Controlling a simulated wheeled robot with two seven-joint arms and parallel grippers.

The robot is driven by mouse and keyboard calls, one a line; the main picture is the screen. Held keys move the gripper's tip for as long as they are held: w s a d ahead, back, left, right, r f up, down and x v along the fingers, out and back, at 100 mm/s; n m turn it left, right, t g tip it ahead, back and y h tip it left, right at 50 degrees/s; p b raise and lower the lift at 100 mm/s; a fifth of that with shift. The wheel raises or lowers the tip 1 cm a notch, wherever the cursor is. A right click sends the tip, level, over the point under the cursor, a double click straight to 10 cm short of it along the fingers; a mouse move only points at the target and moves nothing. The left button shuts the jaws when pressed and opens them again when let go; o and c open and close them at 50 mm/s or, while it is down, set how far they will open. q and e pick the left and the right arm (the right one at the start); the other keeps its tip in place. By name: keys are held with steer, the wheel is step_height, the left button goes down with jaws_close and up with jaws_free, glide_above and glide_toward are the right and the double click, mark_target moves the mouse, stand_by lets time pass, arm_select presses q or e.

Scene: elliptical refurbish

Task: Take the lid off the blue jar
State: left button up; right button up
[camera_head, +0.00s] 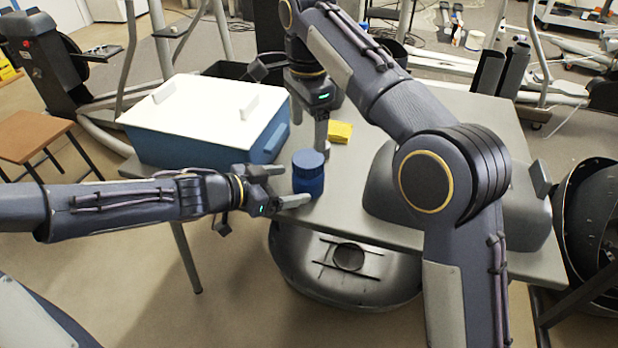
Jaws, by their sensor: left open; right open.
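The blue jar (308,183) stands upright near the front edge of the grey table, with its blue lid (308,158) on top. My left gripper (292,186) comes in from the left at the jar's height. Its open fingers are beside the jar's left and front; I cannot tell whether they touch it. My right gripper (316,130) points down just behind and above the lid. It is open, but one finger is mostly hidden by the other parts of the hand. It appears empty.
A large blue box with a white lid (195,105) stands on the table's left. A yellow sponge-like block (340,132) lies behind the jar. A grey rounded shell (385,190) takes up the table's right, partly hidden by my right arm. Exercise machines stand behind.

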mark_target(309, 159)
arm_select(q)
steer(key=x, duration=0.6)
steer(key=c, duration=1.6)
jaws_close()
arm_select(e)
steer(key=shift+s+m, duration=0.1)
steer(key=shift+m, duration=0.3)
steer(key=m, duration=0.3)
steer(key=shift+s+d+f, duration=0.1)
steer(key=shift+m, duration=0.4)
steer(key=shift+f, duration=3.9)
